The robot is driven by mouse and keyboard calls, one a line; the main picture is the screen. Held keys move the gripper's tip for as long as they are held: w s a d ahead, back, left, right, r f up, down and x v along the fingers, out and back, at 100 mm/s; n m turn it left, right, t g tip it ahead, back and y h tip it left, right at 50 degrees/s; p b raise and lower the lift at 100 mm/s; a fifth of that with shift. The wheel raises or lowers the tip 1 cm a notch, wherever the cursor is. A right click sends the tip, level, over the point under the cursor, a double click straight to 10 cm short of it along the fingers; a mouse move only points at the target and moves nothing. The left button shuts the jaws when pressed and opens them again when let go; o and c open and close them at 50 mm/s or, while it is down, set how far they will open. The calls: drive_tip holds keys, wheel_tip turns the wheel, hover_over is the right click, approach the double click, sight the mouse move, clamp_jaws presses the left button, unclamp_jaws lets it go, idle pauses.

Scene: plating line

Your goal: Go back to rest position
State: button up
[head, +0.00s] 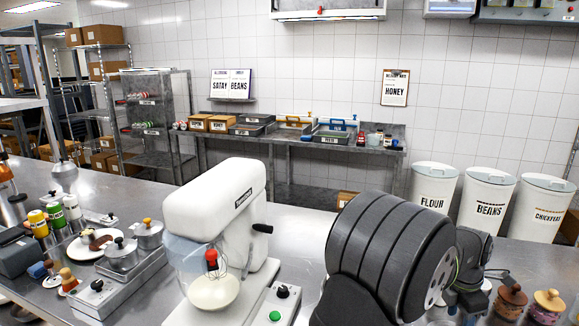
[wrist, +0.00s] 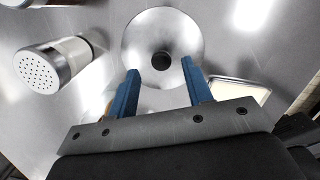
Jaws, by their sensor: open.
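My gripper (wrist: 160,78) shows in the wrist view with its two blue fingers apart and nothing held between them. Past the fingertips is a round silver metal piece (wrist: 185,30) with a dark round centre, like a lid with a knob or a funnel. I cannot tell whether the fingers touch it.
In the wrist view, a perforated-top shaker (wrist: 42,70) lies to the left and a pale shallow tray (wrist: 238,92) to the right. In the head view, a white stand mixer (head: 235,205) stands left of my arm. Jars (head: 510,300) stand at right.

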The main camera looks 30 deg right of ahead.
drive_tip(key=s+a+r, duration=0.3)
drive_tip(key=s+r, duration=0.4)
drive_tip(key=s, duration=0.4)
drive_tip(key=w+a+r+n, duration=0.2)
drive_tip(key=w+a+r, duration=0.2)
drive_tip(key=w, duration=0.3)
drive_tip(key=w+a+r+n, duration=0.1)
drive_tip(key=w+a+r, duration=0.25)
drive_tip(key=w, duration=0.35)
drive_tip(key=w+a+r+n, duration=0.2)
drive_tip(key=w+a+r, duration=0.15)
drive_tip(key=w, duration=0.45)
drive_tip(key=w+a+f, duration=0.1)
drive_tip(key=w+f, duration=0.4)
drive_tip(key=w, duration=0.2)
drive_tip(key=shift+a+f+t, duration=0.15)
drive_tip(key=shift+f+t, duration=0.05)
drive_tip(key=shift+t, duration=0.1)
idle(0.6)
